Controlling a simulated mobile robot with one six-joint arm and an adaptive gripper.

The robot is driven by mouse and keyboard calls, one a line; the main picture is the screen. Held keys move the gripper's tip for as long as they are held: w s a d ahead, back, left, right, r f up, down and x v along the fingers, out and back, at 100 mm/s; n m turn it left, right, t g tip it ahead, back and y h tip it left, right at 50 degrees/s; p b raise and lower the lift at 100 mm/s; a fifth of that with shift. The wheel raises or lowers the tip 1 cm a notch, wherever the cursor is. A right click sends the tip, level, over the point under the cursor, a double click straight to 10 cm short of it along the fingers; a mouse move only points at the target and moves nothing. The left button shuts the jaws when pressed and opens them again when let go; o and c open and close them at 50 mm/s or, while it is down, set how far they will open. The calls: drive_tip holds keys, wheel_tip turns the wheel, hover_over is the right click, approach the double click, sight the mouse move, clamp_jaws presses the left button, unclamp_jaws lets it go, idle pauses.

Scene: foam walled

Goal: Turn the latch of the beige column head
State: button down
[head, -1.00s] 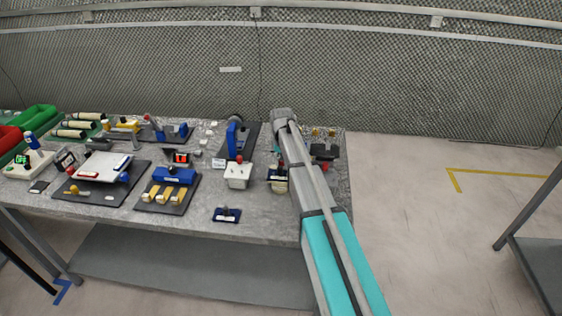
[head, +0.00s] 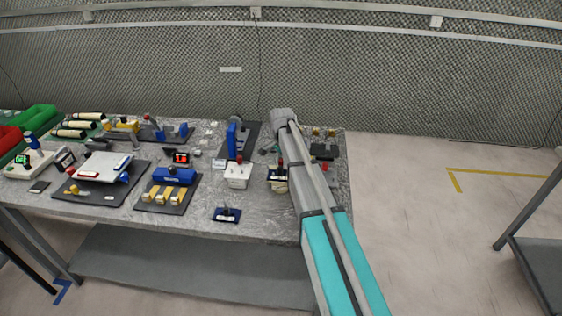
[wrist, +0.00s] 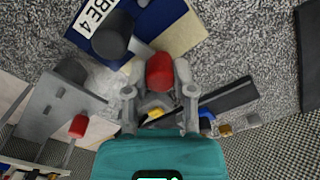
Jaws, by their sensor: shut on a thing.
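The beige column head (head: 279,187) stands near the right end of the table in the head view, partly hidden by my arm. In the wrist view a blue and beige block (wrist: 180,32) with a white label ending in "BE 4" and a dark round knob (wrist: 112,36) lies just beyond my fingertips; I take it to be this head. My gripper (wrist: 160,84) is shut on a red latch knob (wrist: 160,72), one finger on each side of it. What lies under the red knob is mostly hidden by the fingers.
A white box (head: 238,178) with a red-tipped lever stands close by on the left; it also shows in the wrist view (wrist: 55,108). Dark fixtures (head: 323,151) stand right of my arm.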

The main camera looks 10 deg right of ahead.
drive_tip(key=shift+s+m, duration=0.1)
drive_tip(key=shift+m, duration=0.6)
drive_tip(key=shift+c, duration=2.3)
unclamp_jaws()
